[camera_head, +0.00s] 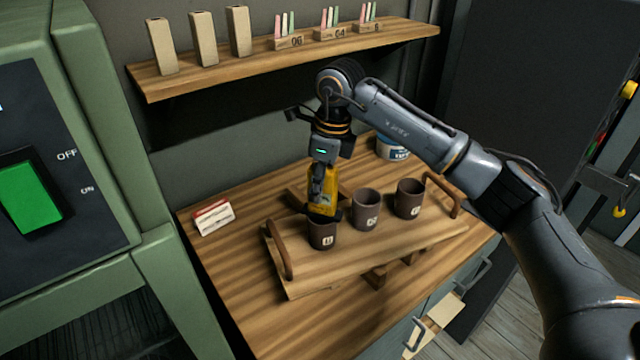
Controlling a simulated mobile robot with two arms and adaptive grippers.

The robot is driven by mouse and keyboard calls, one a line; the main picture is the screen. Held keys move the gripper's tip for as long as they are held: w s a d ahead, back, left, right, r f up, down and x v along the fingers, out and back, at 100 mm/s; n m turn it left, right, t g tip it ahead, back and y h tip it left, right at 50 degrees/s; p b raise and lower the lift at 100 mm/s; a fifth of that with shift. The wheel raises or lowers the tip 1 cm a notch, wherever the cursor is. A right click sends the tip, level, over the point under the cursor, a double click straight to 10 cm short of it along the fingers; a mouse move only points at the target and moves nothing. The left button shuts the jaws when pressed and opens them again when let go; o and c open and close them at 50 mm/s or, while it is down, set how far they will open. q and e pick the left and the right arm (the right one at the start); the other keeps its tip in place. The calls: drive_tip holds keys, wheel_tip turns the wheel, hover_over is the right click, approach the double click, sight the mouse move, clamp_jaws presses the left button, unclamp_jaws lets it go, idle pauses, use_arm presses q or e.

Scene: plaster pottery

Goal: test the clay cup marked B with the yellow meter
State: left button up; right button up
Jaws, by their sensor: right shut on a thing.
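My right gripper (321,168) points down and is shut on the yellow meter (322,192). The meter is upright, and its dark lower end is at the mouth of the left dark brown cup (322,237). I cannot tell whether it touches the clay. Beside it stand a middle cup (367,212) and a right cup (410,200). Each cup has a small pale letter mark, too small to read surely. All three stand on a wooden tray (345,268) with brown handles. My left gripper is not in view.
A red and white card box (212,217) stands on the wooden worktop (228,275), left of the tray. A tin (392,149) is behind the cups. A shelf (290,57) with blocks and marked holders hangs above. A green machine (85,190) stands left.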

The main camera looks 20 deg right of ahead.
drive_tip(key=shift+f, duration=0.1)
drive_tip(key=shift+r+p, duration=2.1)
drive_tip(key=shift+r, duration=1.5)
drive_tip(key=shift+f, duration=0.1)
drive_tip(key=shift+s+f+n, duration=0.15)
drive_tip(key=shift+n, duration=0.15)
drive_tip(key=s+f+n+g, duration=0.1)
drive_tip(key=s+f+n, duration=0.3)
drive_tip(key=s+n, duration=0.3)
drive_tip(key=s+d+f+n+g+h+b, duration=0.1)
drive_tip(key=s+f+n, duration=0.3)
drive_tip(key=s+n, duration=0.3)
drive_tip(key=s+d+f+n+b, duration=0.1)
drive_tip(key=s+f+n, duration=0.3)
drive_tip(key=s+n, duration=0.3)
drive_tip(key=n, duration=0.3)
drive_tip(key=shift+s+d+n+g, duration=0.15)
drive_tip(key=shift+s+n+g, duration=0.15)
drive_tip(key=shift+g, duration=0.1)
